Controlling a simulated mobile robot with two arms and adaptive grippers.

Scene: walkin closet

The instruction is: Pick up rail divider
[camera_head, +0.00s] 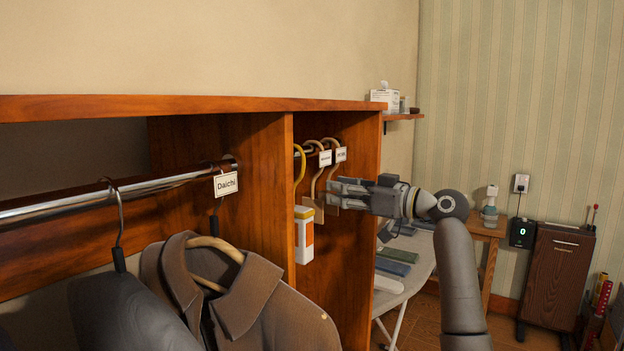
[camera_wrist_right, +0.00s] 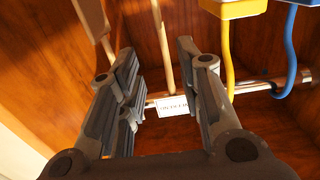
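Another divider, the "Daichi" tag (camera_head: 226,184), hangs on the long left rail. My right gripper (camera_head: 333,191) is at the cubby opening, just below the two tags. In the right wrist view its fingers (camera_wrist_right: 157,50) are apart, with a white tag (camera_wrist_right: 172,106) and a tan stem (camera_wrist_right: 162,45) seen between them. Contact with the stem cannot be told. My left gripper is out of view.
A blue hook (camera_wrist_right: 290,50) shows in the wrist view. Wooden cubby walls (camera_head: 264,160) stand close by. A brown jacket (camera_head: 240,290) hangs left; an ironing board (camera_head: 415,265) stands right.

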